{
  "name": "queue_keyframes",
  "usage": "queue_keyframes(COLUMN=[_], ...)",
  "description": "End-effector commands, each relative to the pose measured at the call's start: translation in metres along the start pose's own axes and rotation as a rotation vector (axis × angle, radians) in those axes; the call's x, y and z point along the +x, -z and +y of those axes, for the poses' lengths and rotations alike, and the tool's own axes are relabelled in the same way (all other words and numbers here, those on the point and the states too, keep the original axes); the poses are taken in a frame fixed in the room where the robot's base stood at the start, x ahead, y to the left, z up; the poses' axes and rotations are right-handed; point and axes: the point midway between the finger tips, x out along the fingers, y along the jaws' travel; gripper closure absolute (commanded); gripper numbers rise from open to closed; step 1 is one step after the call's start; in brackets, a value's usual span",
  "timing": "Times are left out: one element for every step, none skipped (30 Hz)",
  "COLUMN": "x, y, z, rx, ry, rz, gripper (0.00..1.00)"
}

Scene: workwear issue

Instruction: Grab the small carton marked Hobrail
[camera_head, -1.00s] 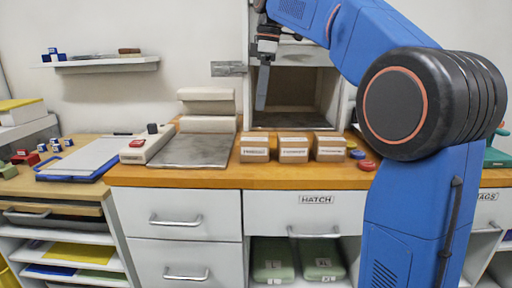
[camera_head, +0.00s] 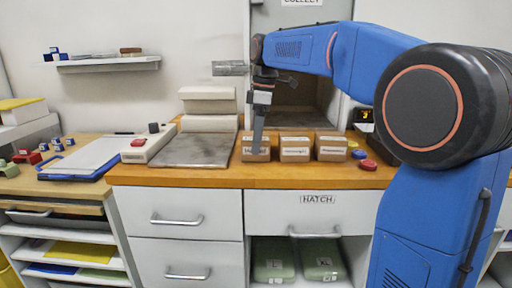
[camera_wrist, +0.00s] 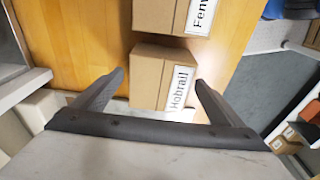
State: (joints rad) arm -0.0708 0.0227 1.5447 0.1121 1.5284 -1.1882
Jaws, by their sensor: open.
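The small brown carton marked Hobrail (camera_wrist: 152,78) stands on the wooden counter in the wrist view, its white label facing right in the picture. My gripper (camera_wrist: 160,82) is open, with one fingertip on each side of this carton in that view; I cannot tell whether either touches it. In the head view my gripper (camera_head: 257,151) hangs down at the leftmost carton (camera_head: 247,155) of a row of three and partly covers its label. A second carton, labelled "Fen..." (camera_wrist: 150,14), stands close beside the Hobrail carton in the wrist view.
The middle carton (camera_head: 294,155) and right carton (camera_head: 330,154) stand in the row. Red and blue round pieces (camera_head: 368,164) lie right of them. A grey slab (camera_head: 195,150) lies to the left. The open hatch (camera_head: 296,120) is behind.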

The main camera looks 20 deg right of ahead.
Motion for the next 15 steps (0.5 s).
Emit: queue_keyframes(x=[0.008, 0.012, 0.016, 0.019, 0.021, 0.024, 0.025, 0.026, 0.027, 0.027, 0.027, 0.027, 0.027, 0.027, 0.027], y=[0.0, 0.0, 0.0, 0.0, 0.0, 0.0, 0.0, 0.0, 0.0, 0.0, 0.0, 0.0, 0.0, 0.0, 0.0], z=[-0.001, -0.001, 0.0, 0.0, 0.0, 0.0, 0.0, 0.0, 0.0, 0.0, 0.0, 0.0, 0.0, 0.0, 0.0], rx=[0.0, 0.0, 0.0, 0.0, 0.0, 0.0, 0.0, 0.0, 0.0, 0.0, 0.0, 0.0, 0.0, 0.0, 0.0], ry=[0.003, 0.003, 0.001, 0.001, 0.002, 0.002, 0.001, 0.0, 0.0, 0.0, 0.0, 0.0, 0.0, 0.0, 0.0], rz=[-0.001, -0.001, 0.0, -0.001, -0.001, -0.001, 0.0, 0.0, 0.0, 0.0, 0.0, 0.0, 0.0, 0.0, 0.0], gripper=[0.08, 0.08, 0.08, 0.08, 0.08, 0.08, 0.08, 0.08, 0.08, 0.08, 0.08, 0.08, 0.08, 0.08, 0.08])
